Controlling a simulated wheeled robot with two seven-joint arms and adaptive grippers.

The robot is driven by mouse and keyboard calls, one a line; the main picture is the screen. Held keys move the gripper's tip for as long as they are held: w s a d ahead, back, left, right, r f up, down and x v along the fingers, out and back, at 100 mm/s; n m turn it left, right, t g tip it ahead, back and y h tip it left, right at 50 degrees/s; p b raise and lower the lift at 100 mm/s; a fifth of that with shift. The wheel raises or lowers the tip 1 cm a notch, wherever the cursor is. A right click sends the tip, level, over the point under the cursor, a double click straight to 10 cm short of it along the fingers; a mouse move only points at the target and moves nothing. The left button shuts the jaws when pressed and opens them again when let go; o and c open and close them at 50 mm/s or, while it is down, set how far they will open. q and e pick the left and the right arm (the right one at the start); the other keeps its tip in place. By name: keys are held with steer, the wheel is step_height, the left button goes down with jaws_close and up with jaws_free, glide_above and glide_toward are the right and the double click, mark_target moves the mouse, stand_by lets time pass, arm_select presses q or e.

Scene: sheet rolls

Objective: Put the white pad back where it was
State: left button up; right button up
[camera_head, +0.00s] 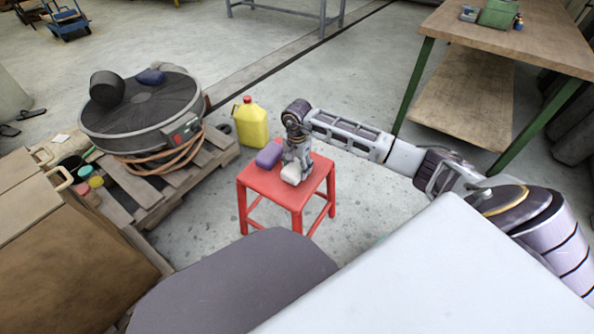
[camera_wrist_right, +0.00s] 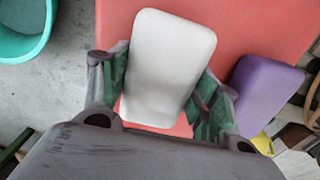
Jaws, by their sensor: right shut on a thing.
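The white pad (camera_head: 291,174) is a small rounded block over the top of the red stool (camera_head: 262,185). My right gripper (camera_head: 295,166) points down over the stool and is shut on the pad. In the right wrist view the pad (camera_wrist_right: 165,65) sits between the two fingers (camera_wrist_right: 163,95), one on each long side. I cannot tell whether the pad touches the stool. A purple pad (camera_head: 269,155) lies on the stool beside it, and it also shows in the right wrist view (camera_wrist_right: 262,98). My left gripper is not in view.
A yellow jug (camera_head: 251,122) stands on the floor behind the stool. A wooden pallet (camera_head: 213,152) with a large round machine (camera_head: 143,112) is at the left. A wooden workbench (camera_head: 510,35) is at the far right. A teal basin (camera_wrist_right: 25,30) shows in the right wrist view.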

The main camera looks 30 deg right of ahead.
mark_target(297, 165)
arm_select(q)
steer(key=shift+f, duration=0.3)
arm_select(e)
steer(key=shift+f, duration=0.5)
steer(key=shift+f, duration=0.1)
steer(key=o, duration=1.1)
steer(key=shift+c, duration=0.2)
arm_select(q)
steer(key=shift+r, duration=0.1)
arm_select(e)
step_height(297, 165, up, 11)
steer(key=p, duration=0.3)
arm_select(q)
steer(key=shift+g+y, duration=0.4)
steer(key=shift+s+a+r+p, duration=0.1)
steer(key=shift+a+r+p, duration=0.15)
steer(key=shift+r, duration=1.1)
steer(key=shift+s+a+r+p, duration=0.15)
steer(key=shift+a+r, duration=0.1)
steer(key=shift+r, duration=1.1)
arm_select(e)
steer(key=shift+r, duration=0.6)
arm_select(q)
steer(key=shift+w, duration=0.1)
